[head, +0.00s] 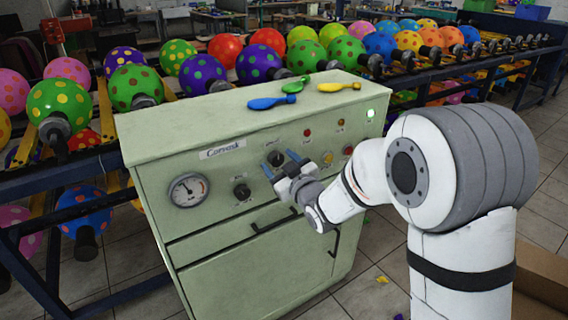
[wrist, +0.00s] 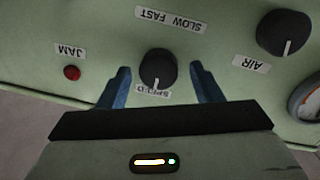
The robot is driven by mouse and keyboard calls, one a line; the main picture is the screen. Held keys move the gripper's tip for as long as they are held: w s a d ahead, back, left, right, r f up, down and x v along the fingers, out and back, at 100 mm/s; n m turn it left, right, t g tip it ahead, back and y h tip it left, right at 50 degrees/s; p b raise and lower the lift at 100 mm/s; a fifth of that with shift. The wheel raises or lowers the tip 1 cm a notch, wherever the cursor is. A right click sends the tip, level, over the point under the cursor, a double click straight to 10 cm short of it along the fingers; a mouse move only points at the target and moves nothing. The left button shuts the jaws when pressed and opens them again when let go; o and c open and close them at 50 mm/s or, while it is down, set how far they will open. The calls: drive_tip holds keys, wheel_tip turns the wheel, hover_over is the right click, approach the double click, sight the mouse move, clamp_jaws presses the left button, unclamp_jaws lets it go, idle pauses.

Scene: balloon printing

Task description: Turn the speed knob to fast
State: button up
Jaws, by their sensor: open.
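The speed knob (head: 276,158) is a round black knob on the front panel of the pale green machine (head: 150,140). In the wrist view the knob (wrist: 158,68) shows a white pointer mark directed down the picture, toward the partly covered SPEED label (wrist: 153,92). A SLOW FAST label (wrist: 171,19) shows upside down above it. My gripper (head: 280,165) is at the panel, with its blue fingers spread. In the wrist view my gripper (wrist: 160,72) has one finger on each side of the knob, with visible gaps on both sides.
The AIR knob (head: 242,191) and a pressure gauge (head: 188,190) are left of the speed knob. A red JAM light (wrist: 72,73) is beside it. Blue (head: 271,102), green (head: 295,84) and yellow (head: 339,87) uninflated balloons lie on the machine top. Racks of dotted balloons stand behind.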

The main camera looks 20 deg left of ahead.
drive_tip(key=shift+c, duration=0.2)
drive_tip(key=c, duration=0.9)
drive_tip(key=shift+d, duration=0.3)
drive_tip(key=shift+c, duration=0.3)
drive_tip(key=shift+a+r, duration=0.2)
drive_tip(key=shift+a, duration=0.1)
